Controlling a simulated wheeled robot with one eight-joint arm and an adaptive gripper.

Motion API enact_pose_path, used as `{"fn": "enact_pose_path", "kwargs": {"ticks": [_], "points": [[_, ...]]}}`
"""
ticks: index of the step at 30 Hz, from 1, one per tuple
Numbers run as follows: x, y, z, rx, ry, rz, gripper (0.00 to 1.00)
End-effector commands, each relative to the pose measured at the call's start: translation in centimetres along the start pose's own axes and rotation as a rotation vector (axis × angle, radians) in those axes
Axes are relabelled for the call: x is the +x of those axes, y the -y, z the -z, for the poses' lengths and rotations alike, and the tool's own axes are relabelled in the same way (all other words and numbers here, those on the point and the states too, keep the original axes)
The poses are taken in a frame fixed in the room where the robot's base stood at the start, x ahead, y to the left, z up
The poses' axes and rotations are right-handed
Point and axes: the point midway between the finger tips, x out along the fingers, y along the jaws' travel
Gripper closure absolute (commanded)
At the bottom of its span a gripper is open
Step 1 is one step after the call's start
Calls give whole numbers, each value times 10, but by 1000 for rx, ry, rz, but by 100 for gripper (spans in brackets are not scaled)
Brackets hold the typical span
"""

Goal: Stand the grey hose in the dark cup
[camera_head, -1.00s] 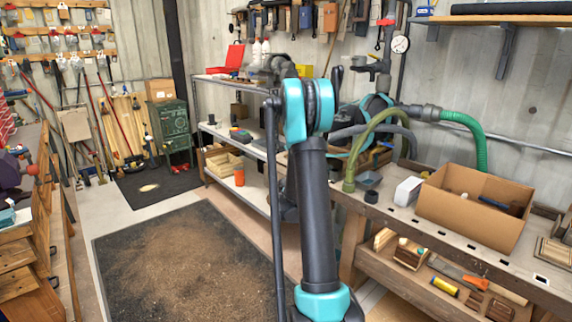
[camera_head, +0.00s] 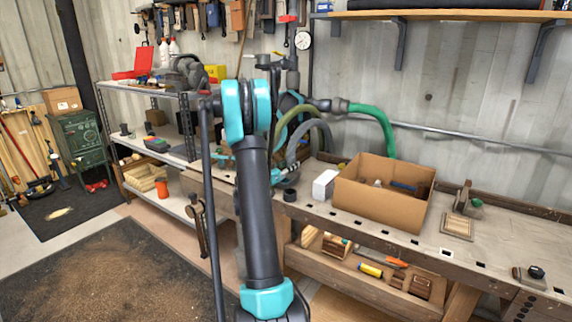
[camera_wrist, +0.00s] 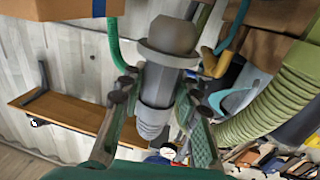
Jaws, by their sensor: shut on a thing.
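In the wrist view my gripper (camera_wrist: 160,88) is shut on the grey hose (camera_wrist: 155,120), close to its wide dark grey end cuff (camera_wrist: 168,45). A ribbed grey part shows beyond the fingers. In the head view the grey hose (camera_head: 305,128) arches behind my arm, and my fingertips cannot be made out. The dark cup (camera_head: 290,195) is small and round and stands on the bench just left of a white box. It is not seen in the wrist view. The hose end is apart from the cup.
An olive hose (camera_head: 279,150) and a green hose (camera_head: 383,125) arch close by; the olive one is large in the wrist view (camera_wrist: 270,105). The white box (camera_head: 325,184) and an open cardboard box (camera_head: 380,209) stand right of the cup. The bench front is mostly clear.

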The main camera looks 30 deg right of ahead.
Motion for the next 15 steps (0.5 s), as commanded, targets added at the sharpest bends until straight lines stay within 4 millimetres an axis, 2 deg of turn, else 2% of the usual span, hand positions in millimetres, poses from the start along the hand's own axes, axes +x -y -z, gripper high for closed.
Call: {"fn": "enact_pose_path", "kwargs": {"ticks": [15], "points": [[0, 1, -46, 0, 0, 1, 100]]}}
